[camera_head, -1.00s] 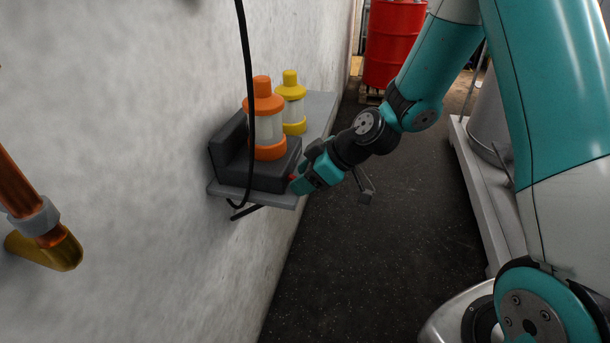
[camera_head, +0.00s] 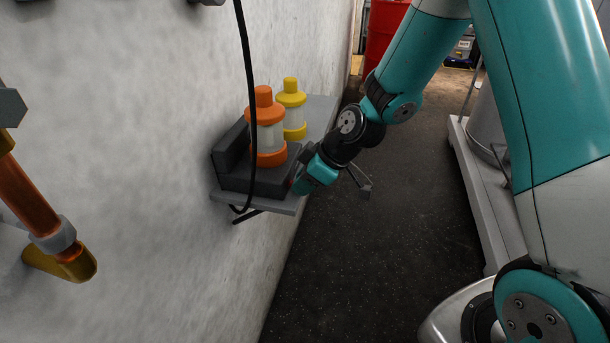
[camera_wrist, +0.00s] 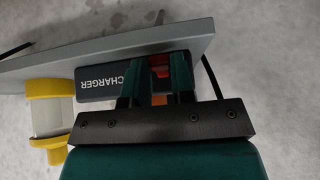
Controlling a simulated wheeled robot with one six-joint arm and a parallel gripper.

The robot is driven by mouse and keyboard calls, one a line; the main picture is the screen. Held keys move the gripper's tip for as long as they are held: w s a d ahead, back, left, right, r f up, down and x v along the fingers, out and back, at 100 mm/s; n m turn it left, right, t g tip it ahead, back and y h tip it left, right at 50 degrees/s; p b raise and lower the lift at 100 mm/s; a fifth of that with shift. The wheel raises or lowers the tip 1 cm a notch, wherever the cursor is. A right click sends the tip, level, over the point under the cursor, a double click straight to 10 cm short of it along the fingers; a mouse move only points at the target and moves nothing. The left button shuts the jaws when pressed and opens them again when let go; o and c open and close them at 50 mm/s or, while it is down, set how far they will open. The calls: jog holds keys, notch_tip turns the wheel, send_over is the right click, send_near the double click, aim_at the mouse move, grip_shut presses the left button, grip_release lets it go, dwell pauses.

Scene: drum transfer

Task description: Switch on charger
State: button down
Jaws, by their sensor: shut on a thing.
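The charger (camera_head: 257,178) is a dark grey box with a raised back on a wall shelf. Its front, marked CHARGER (camera_wrist: 100,83), shows upside down in the wrist view. A red switch (camera_wrist: 160,71) on that front sits between the fingers of my gripper (camera_wrist: 157,85), which is shut on it. In the head view my gripper (camera_head: 299,184) is at the charger's right front edge, and its fingertips are partly hidden. An orange-capped lantern (camera_head: 266,136) stands upright on the charger.
A yellow-capped lantern (camera_head: 292,106) stands behind on the grey shelf (camera_head: 318,112). A black cable (camera_head: 248,80) hangs in front of the charger. Copper pipework (camera_head: 35,203) is on the left wall. A red drum (camera_head: 382,38) stands at the back. The dark floor (camera_head: 390,235) is clear.

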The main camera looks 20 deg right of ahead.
jog(key=g+h+p, duration=0.1)
jog(key=r+g+h+p, duration=0.1)
jog(key=p, duration=0.1)
jog(key=shift+w+a+r+h, duration=0.15)
jog(key=shift+a+r+h, duration=0.1)
jog(key=shift+a+h, duration=0.05)
jog(key=shift+w+a+r+g+h+p, duration=0.15)
jog(key=shift+g+h+p, duration=0.75)
jog(key=shift+h+p, duration=0.45)
jog(key=c, duration=1)
grip_release()
jog(key=shift+o, duration=0.2)
notch_tip(320, 180, up, 17)
jog(key=b, duration=0.2)
jog(key=shift+s+d+r, duration=0.15)
jog(key=shift+s+d, duration=0.05)
jog(key=shift+d, duration=0.1)
